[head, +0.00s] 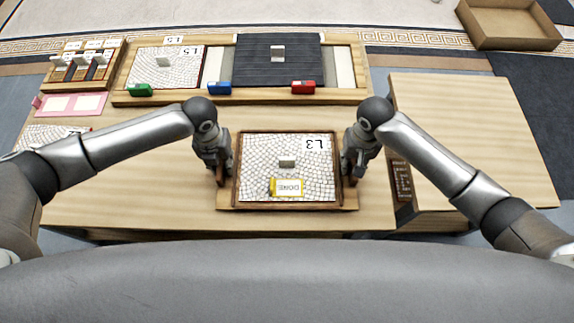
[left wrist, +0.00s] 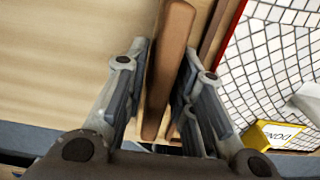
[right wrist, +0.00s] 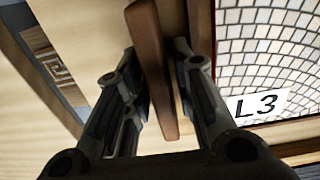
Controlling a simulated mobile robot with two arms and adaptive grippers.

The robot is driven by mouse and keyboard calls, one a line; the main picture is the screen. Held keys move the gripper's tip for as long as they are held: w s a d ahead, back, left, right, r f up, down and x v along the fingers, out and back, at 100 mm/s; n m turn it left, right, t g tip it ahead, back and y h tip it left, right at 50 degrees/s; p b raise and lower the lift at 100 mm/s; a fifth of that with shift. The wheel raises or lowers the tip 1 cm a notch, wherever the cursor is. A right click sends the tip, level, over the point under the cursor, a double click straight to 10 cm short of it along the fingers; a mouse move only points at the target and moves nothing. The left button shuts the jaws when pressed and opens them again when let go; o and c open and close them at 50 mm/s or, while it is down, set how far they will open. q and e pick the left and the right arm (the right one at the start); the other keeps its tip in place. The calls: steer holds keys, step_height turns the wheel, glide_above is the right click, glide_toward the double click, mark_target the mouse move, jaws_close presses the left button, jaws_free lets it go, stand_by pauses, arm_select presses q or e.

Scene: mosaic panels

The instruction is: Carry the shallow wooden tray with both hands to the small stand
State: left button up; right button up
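The shallow wooden tray (head: 228,200) lies near the front edge of the work table. It holds a white mosaic panel (head: 260,160) marked L3, with a small grey block (head: 287,164) and a yellow DONE tag (head: 287,187) on it. My left gripper (head: 220,172) is at the tray's left side, its fingers closed on the upright wooden handle (left wrist: 170,60). My right gripper (head: 352,172) is at the right side, its fingers closed on the other handle (right wrist: 153,70).
A long wooden rack (head: 240,97) with panels and green, blue and red clips stands at the back of the table. A sorting box (head: 82,65) and pink card (head: 70,104) are at the left. An open box (head: 510,25) is far right. The stand's top is clear.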

arm_select(q)
jaws_close()
arm_select(e)
jaws_close()
arm_select(q)
steer(key=shift+r, duration=0.1)
arm_select(e)
steer(key=shift+w+r, duration=0.1)
